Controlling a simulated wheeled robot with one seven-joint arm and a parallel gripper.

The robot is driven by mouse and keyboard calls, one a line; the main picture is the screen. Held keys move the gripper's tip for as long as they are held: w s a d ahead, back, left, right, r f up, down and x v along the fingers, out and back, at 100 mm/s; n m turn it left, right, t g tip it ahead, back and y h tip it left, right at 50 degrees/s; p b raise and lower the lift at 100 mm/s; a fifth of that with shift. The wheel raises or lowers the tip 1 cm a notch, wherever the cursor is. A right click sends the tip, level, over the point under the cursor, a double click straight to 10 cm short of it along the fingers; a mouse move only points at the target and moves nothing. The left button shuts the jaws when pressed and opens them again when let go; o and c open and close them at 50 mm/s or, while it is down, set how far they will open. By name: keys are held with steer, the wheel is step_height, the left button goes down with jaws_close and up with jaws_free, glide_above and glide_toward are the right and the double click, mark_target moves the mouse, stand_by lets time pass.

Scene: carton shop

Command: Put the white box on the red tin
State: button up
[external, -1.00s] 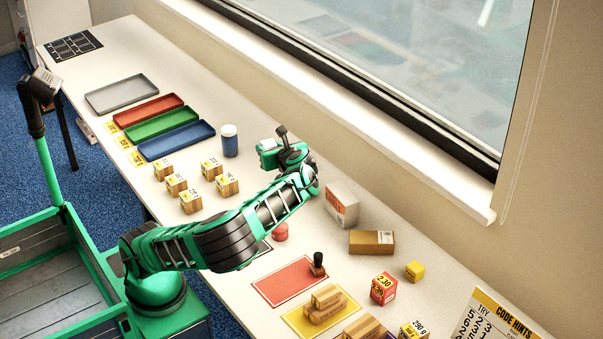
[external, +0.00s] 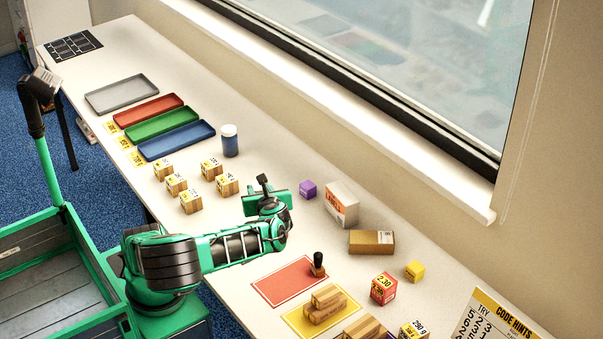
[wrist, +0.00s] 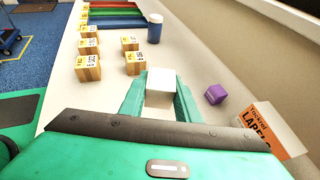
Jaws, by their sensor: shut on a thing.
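The white box (wrist: 161,80) sits between the two green fingers of my gripper (wrist: 160,97) in the wrist view. The fingers are shut on it. In the external view my gripper (external: 266,201) is over the middle of the table, left of the purple cube, and the white box is hidden. A small round red thing, probably the tin, showed earlier where my arm now covers the table.
A purple cube (external: 308,189) and a labels carton (external: 341,205) stand right of my gripper. Several wooden price cubes (external: 191,201) and a blue jar (external: 230,141) stand left and behind. A brown box (external: 371,242) and red mat (external: 289,282) lie nearer the front right.

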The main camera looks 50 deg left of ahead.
steer(key=d+f, duration=0.1)
steer(key=d, duration=0.1)
steer(key=w+d+f, duration=0.1)
steer(key=d, duration=0.1)
steer(key=w+d+f, duration=0.1)
steer(key=d+f, duration=0.1)
steer(key=shift+w+d+f, duration=0.1)
steer(key=shift+w, duration=0.1)
steer(key=shift+f, duration=1.9)
steer(key=o, duration=1)
steer(key=shift+f, duration=0.1)
steer(key=shift+o, duration=0.2)
steer(key=v, duration=1.2)
steer(key=shift+s, duration=0.1)
